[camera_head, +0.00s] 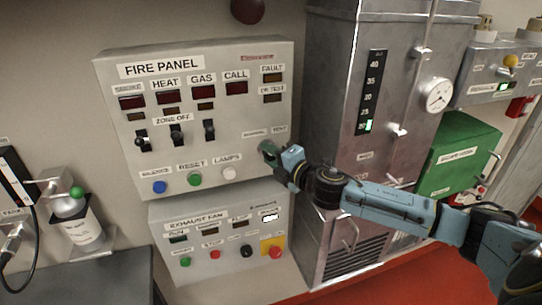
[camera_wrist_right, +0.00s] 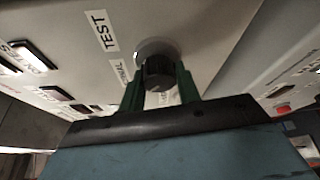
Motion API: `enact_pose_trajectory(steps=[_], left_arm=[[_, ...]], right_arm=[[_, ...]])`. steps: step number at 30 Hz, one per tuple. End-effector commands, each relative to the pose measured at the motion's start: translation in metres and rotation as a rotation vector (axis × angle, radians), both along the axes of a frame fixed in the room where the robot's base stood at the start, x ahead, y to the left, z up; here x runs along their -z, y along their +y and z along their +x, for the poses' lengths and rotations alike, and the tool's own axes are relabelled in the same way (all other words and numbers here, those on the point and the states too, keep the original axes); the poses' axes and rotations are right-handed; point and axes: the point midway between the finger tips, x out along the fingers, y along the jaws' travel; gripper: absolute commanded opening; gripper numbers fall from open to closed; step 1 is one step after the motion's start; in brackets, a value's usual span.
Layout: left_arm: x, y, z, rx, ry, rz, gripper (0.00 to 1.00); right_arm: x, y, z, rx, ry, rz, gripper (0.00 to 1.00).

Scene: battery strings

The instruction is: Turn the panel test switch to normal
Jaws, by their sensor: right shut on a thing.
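The fire panel (camera_head: 225,135) is a light grey box on the wall in the head view. Its test switch is a dark round knob at the panel's lower right, below the NORMAL and TEST labels; the gripper mostly hides it in the head view. In the right wrist view the knob (camera_wrist_right: 159,70) sits on a pale round base beside the TEST label (camera_wrist_right: 102,31). My right gripper (camera_head: 268,150) is at the knob, its green fingers (camera_wrist_right: 159,90) shut on both sides of it. The way the knob points cannot be told. My left gripper is not in view.
Several toggle switches (camera_head: 175,134) and coloured buttons (camera_head: 194,179) are on the same panel. An exhaust fan box (camera_head: 219,255) is just below. A tall metal cabinet (camera_head: 340,100) stands close at the right, behind my right arm. A green box (camera_head: 460,153) is farther right.

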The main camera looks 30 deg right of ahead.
Motion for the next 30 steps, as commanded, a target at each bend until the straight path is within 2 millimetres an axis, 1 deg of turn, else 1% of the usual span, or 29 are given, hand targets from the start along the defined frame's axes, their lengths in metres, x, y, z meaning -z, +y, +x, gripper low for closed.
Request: enact_pose_trajectory(steps=[4,5,9,17,20,23,30], left_arm=[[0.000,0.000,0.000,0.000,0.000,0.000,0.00],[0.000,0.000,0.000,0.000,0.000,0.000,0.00],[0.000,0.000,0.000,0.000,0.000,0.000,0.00],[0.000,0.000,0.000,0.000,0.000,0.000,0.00],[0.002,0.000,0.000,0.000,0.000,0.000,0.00],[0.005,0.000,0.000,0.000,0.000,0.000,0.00],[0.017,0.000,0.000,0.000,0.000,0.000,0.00]], right_arm=[[0.001,0.000,0.000,-0.001,0.001,-0.002,0.10],[0.001,0.000,0.000,-0.001,0.001,-0.002,0.37],[0.001,0.000,0.000,-0.001,0.000,-0.001,0.54],[0.000,0.000,0.000,-0.001,0.000,-0.001,0.54],[0.001,-0.001,-0.004,0.000,0.001,-0.001,0.54],[0.002,-0.003,-0.013,0.000,0.002,-0.003,0.54],[0.000,-0.007,-0.049,-0.002,0.003,-0.004,0.54]])
